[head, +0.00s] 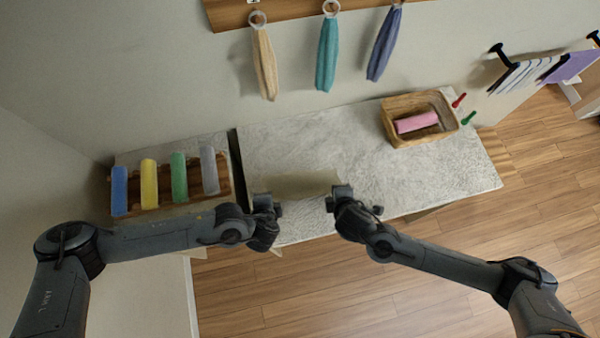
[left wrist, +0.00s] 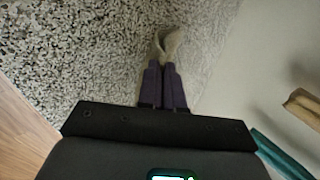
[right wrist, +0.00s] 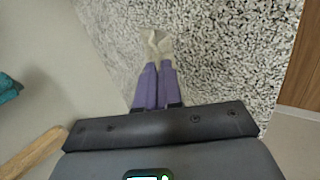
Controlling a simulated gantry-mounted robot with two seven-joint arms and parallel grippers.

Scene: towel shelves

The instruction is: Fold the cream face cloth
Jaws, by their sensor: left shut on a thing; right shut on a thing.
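The cream face cloth (head: 300,186) spans the gap between my two grippers over the front part of the speckled counter in the head view. My left gripper (head: 270,207) is shut on its left end, and my right gripper (head: 335,200) is shut on its right end. In the left wrist view a bunched piece of the cloth (left wrist: 168,42) sticks out from the closed purple fingers (left wrist: 164,72). In the right wrist view another bunched piece (right wrist: 157,45) shows beyond the closed fingers (right wrist: 157,70). I cannot tell how much of the cloth touches the counter.
The grey speckled counter (head: 400,170) is clear around the cloth. A wooden basket with a pink rolled towel (head: 417,121) stands at its back right. A rack with several rolled towels (head: 179,177) is at the left. Towels (head: 327,55) hang from wall rings.

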